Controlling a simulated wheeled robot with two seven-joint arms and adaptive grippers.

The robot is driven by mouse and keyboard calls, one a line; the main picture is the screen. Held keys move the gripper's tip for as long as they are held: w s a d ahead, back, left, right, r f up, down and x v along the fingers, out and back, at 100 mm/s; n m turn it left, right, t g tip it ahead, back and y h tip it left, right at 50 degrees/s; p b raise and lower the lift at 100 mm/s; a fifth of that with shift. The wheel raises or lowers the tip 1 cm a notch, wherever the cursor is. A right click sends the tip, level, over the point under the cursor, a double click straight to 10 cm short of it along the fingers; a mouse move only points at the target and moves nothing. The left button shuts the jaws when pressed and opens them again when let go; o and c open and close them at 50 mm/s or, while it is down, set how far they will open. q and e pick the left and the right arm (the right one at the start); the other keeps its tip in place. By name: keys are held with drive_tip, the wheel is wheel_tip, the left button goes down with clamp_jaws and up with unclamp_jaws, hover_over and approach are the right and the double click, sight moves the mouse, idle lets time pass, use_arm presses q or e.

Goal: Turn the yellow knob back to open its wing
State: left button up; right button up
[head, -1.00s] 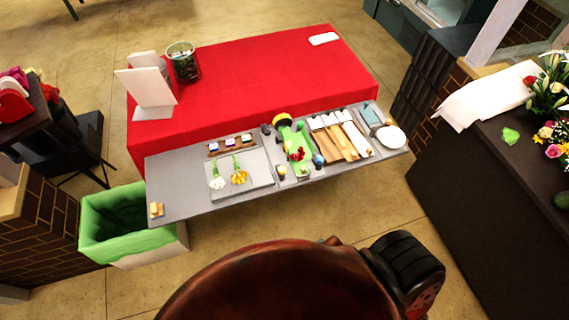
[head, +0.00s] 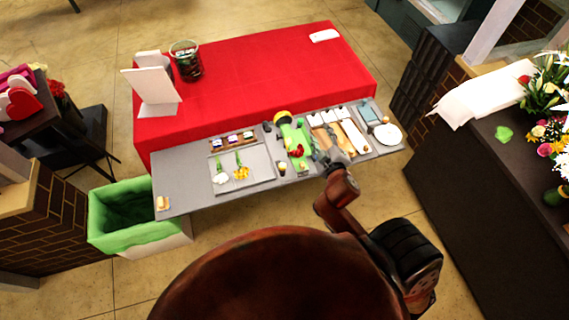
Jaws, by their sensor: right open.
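A small yellow knob (head: 282,167) shows at the front left of a grey fixture on the narrow grey table; its angle is too small to read. The fixture bears a green stem piece (head: 292,133) with red blooms (head: 297,151) on it. A larger yellow round thing (head: 282,115) is at its back end. My right gripper (head: 322,155) is open over the fixture's right side, to the right of the yellow knob and apart from it. It hides the blue knob there. The wings cannot be made out clearly. My left gripper is out of view.
On the grey table (head: 180,185), a tray (head: 262,172) with white and yellow flowers lies left. Wooden strips with white pieces and a white plate (head: 387,135) lie right. A red-covered table (head: 250,75) stands behind. A green-lined bin (head: 105,230) stands at the left.

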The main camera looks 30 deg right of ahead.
drive_tip(key=w+a+r+n+t+y, duration=0.2)
drive_tip(key=w+a+r+n+t, duration=0.15)
drive_tip(key=r, duration=0.25)
drive_tip(key=w+a+r+n+t+y, duration=0.1)
drive_tip(key=w+a+r+n+t, duration=0.15)
drive_tip(key=r+n, duration=0.2)
drive_tip(key=w+a+r+n+y, duration=0.2)
drive_tip(key=a+r+n+y, duration=0.3)
drive_tip(key=a+n+y, duration=0.5)
drive_tip(key=a+f+n+g+y, duration=0.4)
drive_tip(key=a+f+n+g, duration=0.2)
drive_tip(key=a+n, duration=0.4)
drive_tip(key=n+g+h, duration=0.8)
drive_tip(key=g+h, duration=0.1)
drive_tip(key=g, duration=0.1)
approach(283, 166)
drive_tip(key=f, duration=0.2)
drive_tip(key=shift+n, duration=0.3)
drive_tip(key=shift+w+p+x, duration=0.15)
drive_tip(key=shift+p+x, duration=0.25)
drive_tip(key=shift+x, duration=1.3)
drive_tip(key=shift+w+p+x, duration=0.15)
drive_tip(key=shift+p+x, duration=0.2)
drive_tip(key=shift+x, duration=1.35)
drive_tip(key=shift+a+r+t, duration=0.1)
drive_tip(key=shift+r+t, duration=0.05)
drive_tip(key=shift+t, duration=0.15)
